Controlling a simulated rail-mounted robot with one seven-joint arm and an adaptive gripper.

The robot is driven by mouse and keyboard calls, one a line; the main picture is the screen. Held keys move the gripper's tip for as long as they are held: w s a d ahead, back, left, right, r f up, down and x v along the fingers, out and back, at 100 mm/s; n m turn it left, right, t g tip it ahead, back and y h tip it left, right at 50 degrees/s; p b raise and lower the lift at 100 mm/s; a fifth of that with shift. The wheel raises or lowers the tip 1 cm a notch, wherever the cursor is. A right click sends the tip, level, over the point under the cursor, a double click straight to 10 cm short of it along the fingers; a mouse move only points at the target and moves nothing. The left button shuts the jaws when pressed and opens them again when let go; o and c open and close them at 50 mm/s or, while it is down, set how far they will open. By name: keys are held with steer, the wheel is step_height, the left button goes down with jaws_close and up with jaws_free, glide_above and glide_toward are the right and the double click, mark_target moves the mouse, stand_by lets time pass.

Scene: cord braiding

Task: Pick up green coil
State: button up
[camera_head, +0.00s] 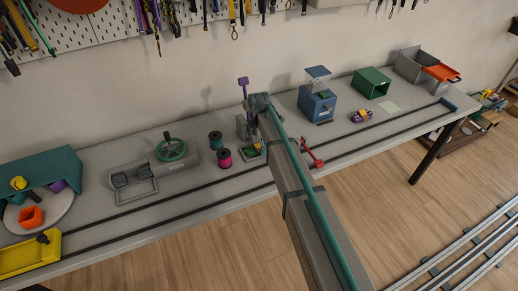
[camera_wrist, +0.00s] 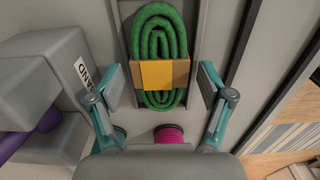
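The green coil (camera_wrist: 158,30) is a looped cord with an orange-yellow band (camera_wrist: 158,74) around its middle. It lies in a narrow grey tray, upright in the wrist view. In the head view the coil (camera_head: 250,151) shows only as a small green and yellow patch beside my arm. My gripper (camera_wrist: 160,84) is open, with one teal-and-grey finger on each side of the coil's banded part. Gaps show between both fingers and the coil. How high the fingertips are above the coil is hard to tell. My arm hides most of the gripper in the head view.
A grey block labelled "BAND" (camera_wrist: 78,72) stands close to the left finger, with a purple lever (camera_head: 243,82). A magenta spool (camera_head: 224,158) and a green spool (camera_head: 215,140) stand left of the coil. A red-handled part (camera_head: 313,158) sits right of my arm.

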steer(key=c, duration=1.1)
steer(key=shift+r, duration=0.15)
